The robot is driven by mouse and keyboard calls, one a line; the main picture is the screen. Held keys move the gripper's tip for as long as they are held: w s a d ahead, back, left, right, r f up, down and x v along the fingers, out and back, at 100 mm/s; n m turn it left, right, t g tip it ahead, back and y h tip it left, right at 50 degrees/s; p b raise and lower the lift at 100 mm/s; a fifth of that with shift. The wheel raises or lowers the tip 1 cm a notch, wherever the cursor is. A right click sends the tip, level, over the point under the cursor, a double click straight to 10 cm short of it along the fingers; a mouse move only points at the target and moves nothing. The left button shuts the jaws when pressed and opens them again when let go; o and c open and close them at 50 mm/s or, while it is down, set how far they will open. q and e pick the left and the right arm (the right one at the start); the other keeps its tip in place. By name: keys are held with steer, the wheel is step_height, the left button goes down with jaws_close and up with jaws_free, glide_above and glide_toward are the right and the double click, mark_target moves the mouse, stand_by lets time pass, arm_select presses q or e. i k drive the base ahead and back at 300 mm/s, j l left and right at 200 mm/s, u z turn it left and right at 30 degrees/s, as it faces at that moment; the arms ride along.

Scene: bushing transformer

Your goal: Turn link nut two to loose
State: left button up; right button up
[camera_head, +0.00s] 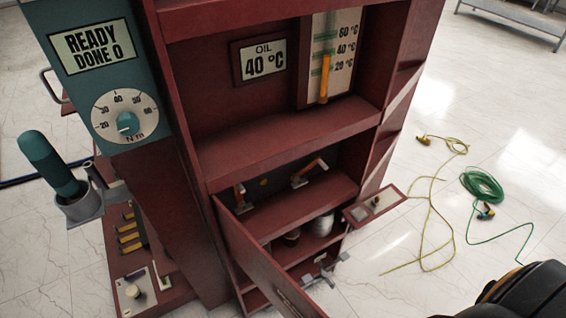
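The red cabinet (290,140) fills the middle of the view. In its lower recess are two orange-and-white lever-like parts, one at left (240,196) and one at centre (310,173); I cannot tell which, if either, carries link nut two. A teal-handled tool (47,163) stands tilted in a grey cup (80,207) left of the cabinet. The teal panel has a display (93,46) reading "READY DONE 0" and an Nm dial (124,115). Neither gripper shows. A black rounded part at the bottom right corner seems to be mine, with no fingers visible.
A cabinet door (265,262) hangs open toward the front. A small red plate (374,207) juts out at right. Yellow (430,205) and green (482,187) cables lie on the right floor. A red side shelf (150,275) holds yellow-black parts. A metal bench stands at top right.

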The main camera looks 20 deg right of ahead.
mark_target(239, 210)
steer(key=z, duration=0.7)
steer(key=k, duration=0.35)
steer(key=j+z, duration=0.05)
steer(key=j, duration=0.05)
